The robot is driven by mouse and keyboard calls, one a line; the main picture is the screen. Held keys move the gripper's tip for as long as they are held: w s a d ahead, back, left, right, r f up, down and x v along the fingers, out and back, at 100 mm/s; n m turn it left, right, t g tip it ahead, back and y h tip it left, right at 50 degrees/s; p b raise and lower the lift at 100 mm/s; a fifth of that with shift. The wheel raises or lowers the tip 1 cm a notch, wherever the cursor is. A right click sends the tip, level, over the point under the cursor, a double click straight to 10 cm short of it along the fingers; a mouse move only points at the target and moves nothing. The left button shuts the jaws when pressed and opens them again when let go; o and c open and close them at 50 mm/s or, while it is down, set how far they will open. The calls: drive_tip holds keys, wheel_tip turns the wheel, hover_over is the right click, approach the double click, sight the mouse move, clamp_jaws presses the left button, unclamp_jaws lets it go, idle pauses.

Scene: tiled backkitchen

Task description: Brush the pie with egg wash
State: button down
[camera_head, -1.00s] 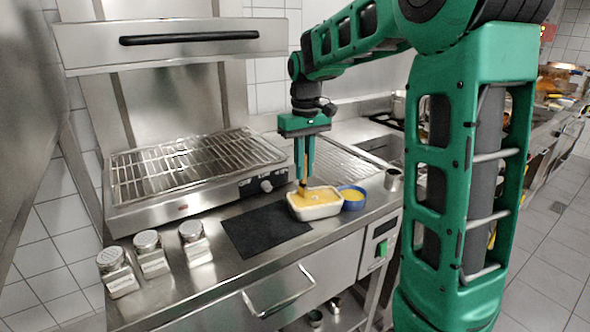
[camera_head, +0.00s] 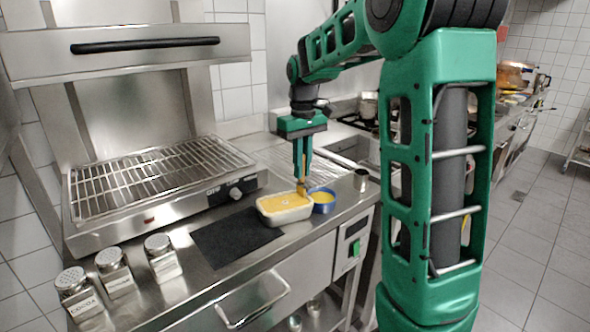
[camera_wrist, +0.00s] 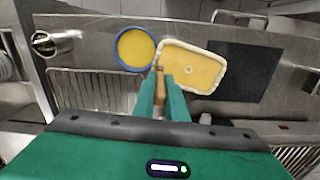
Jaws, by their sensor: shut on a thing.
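My gripper (camera_head: 303,160) is shut on a brush (camera_head: 301,182) with a wooden handle, held upright with its head down. In the wrist view, the brush (camera_wrist: 160,88) shows between the green fingers. The pie (camera_head: 285,204), yellow on top in a pale rectangular dish, stands on the steel counter; it also shows in the wrist view (camera_wrist: 200,65). A blue bowl (camera_head: 324,207) of yellow egg wash (camera_head: 322,197) stands right beside the pie. The brush head is near the pie's edge on the bowl side; whether it touches is unclear.
A dark mat (camera_head: 236,237) lies left of the pie. Three shakers (camera_head: 116,272) stand at the counter's front left. A salamander grill with a wire rack (camera_head: 150,180) stands behind. A small metal cup (camera_head: 361,180) stands right of the bowl.

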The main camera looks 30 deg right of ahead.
drive_tip(key=shift+d, duration=0.45)
drive_tip(key=shift+d+r, duration=0.15)
drive_tip(key=shift+d, duration=0.05)
wheel_tip(320, 180, up, 7)
drive_tip(key=shift+r, duration=0.2)
